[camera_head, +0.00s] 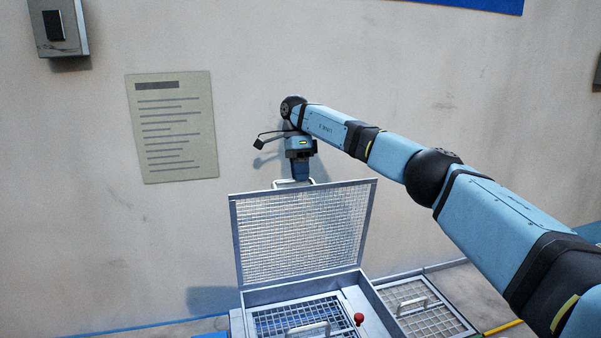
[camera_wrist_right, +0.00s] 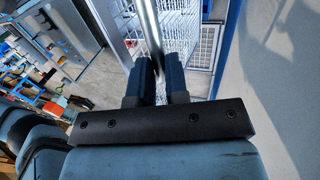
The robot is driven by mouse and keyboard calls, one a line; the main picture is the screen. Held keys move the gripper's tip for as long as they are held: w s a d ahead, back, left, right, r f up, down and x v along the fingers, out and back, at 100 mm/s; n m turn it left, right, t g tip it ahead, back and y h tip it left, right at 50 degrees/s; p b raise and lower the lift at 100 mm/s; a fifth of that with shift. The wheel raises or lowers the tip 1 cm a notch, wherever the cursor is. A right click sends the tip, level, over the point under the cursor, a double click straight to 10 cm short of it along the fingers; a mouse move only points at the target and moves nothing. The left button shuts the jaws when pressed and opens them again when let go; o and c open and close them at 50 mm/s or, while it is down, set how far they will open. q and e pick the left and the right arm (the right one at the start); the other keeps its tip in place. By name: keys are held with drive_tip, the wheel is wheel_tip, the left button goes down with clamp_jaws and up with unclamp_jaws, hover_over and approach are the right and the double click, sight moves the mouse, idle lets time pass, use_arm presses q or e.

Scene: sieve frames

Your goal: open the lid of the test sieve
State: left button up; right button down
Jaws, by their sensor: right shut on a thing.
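The test sieve (camera_head: 291,293) stands against the wall at the bottom middle of the head view. Its mesh lid (camera_head: 300,235) is raised, close to upright and leaning slightly back. My right gripper (camera_head: 293,182) is at the top edge of the lid, shut on its handle (camera_wrist_right: 150,30), a metal bar that passes between the two fingers in the right wrist view. The inner frame (camera_head: 303,318) with its own grey handle lies in the open box below. My left gripper is not in view.
A red knob (camera_head: 359,318) sits on the sieve's front right. Another mesh frame (camera_head: 415,300) lies flat to the right of the box. The wall (camera_head: 400,60) is close behind the lid. A notice (camera_head: 172,127) hangs on the wall, with a switch box (camera_head: 58,25) at upper left.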

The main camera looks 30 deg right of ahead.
drive_tip(key=c, duration=1.2)
unclamp_jaws()
drive_tip(key=shift+f, duration=0.4)
drive_tip(key=shift+o, duration=0.4)
drive_tip(key=shift+w+f, duration=0.1)
drive_tip(key=shift+w, duration=0.25)
drive_tip(key=shift+r, duration=0.2)
drive_tip(key=v, duration=0.7)
drive_tip(key=shift+r, duration=0.25)
drive_tip(key=shift+a, duration=0.1)
